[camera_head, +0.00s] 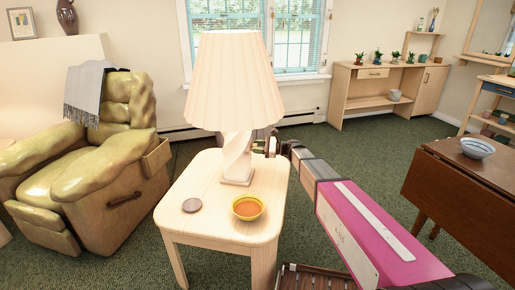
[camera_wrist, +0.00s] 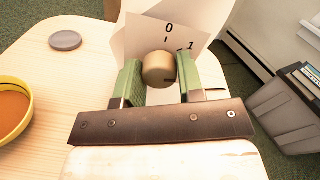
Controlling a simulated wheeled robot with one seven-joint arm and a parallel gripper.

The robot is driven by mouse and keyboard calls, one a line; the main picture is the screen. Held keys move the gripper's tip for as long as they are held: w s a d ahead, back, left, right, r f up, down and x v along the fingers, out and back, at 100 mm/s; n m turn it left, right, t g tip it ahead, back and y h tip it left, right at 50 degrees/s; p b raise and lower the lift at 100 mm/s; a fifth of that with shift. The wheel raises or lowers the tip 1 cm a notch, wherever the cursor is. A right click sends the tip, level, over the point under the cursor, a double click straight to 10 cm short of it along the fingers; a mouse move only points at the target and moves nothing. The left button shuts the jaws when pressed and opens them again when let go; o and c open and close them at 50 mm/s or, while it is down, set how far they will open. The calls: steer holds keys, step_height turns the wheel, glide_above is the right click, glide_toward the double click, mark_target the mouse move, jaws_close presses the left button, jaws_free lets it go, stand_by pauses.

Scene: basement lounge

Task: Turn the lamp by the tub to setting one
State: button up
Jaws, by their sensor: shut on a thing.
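The lamp (camera_head: 237,85) has a pleated cream shade and a twisted pale base, and stands upright on a light wood side table (camera_head: 190,222). In the wrist view a brass-coloured round knob (camera_wrist: 158,67) sits in front of a pale plate (camera_wrist: 140,38) marked 0 at the top and 1 to its right. My gripper (camera_wrist: 160,72) is shut on the knob, a green finger on each side. In the head view my gripper (camera_head: 272,146) is at the right side of the lamp base. I cannot tell which mark the knob points to.
A yellow bowl (camera_head: 249,207) and a grey disc (camera_head: 192,205) lie on the side table near the lamp. A grey tub (camera_wrist: 285,112) stands on the floor at the right of the wrist view. A recliner (camera_head: 105,190) is left; a brown table (camera_head: 465,185) is right.

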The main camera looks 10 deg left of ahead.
steer(key=n, duration=0.4)
steer(key=shift+n, duration=0.7)
steer(key=o, duration=0.9)
steer(key=shift+d, duration=0.1)
steer(key=d, duration=1)
steer(key=shift+w+d+r, duration=0.2)
steer(key=shift+w+d, duration=0.1)
steer(key=shift+w, duration=0.1)
